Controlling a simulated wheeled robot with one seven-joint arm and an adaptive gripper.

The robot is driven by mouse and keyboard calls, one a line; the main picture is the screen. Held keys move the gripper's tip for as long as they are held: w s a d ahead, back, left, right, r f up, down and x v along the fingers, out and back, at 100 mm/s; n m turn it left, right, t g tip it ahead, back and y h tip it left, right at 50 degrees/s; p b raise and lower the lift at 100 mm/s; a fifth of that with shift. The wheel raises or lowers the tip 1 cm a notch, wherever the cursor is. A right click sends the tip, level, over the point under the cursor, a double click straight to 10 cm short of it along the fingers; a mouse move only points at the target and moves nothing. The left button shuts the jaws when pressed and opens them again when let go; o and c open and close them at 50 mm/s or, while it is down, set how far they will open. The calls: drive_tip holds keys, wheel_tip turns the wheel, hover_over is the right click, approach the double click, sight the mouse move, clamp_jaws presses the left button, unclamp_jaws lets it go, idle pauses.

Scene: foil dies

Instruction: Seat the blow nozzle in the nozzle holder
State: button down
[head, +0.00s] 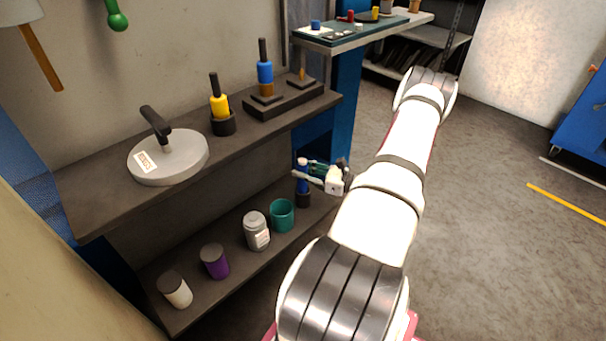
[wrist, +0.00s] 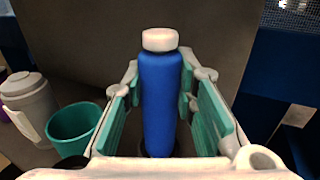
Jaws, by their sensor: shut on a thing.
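My gripper (head: 322,176) is at the right end of the lower shelf. In the wrist view its teal-padded fingers (wrist: 160,105) stand on both sides of a blue cylinder with a pale cap (wrist: 160,90), and it is shut on it. This seems to be the blow nozzle; it also shows in the head view (head: 302,184). It is upright. A dark round cup (head: 303,200), perhaps the nozzle holder, is directly below it. A dark ring shows at the cylinder's foot in the wrist view. I cannot tell whether the cylinder rests in the cup or just above it.
A teal cup (head: 282,216), grey jar (head: 256,232), purple can (head: 215,262) and white can (head: 175,290) stand left along the lower shelf. The upper shelf (head: 95,200) overhangs them, bearing a grey disc, a yellow tool in a black holder and a blue tool on a black block.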

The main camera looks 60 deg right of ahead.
drive_tip(key=shift+f, duration=0.25)
drive_tip(key=shift+f, duration=0.15)
drive_tip(key=c, duration=1.3)
unclamp_jaws()
drive_tip(key=shift+r, duration=0.3)
drive_tip(key=s+d+p, duration=0.1)
drive_tip(key=s+d, duration=0.1)
drive_tip(key=s, duration=1)
drive_tip(key=shift+p, duration=0.4)
drive_tip(key=shift+f, duration=0.1)
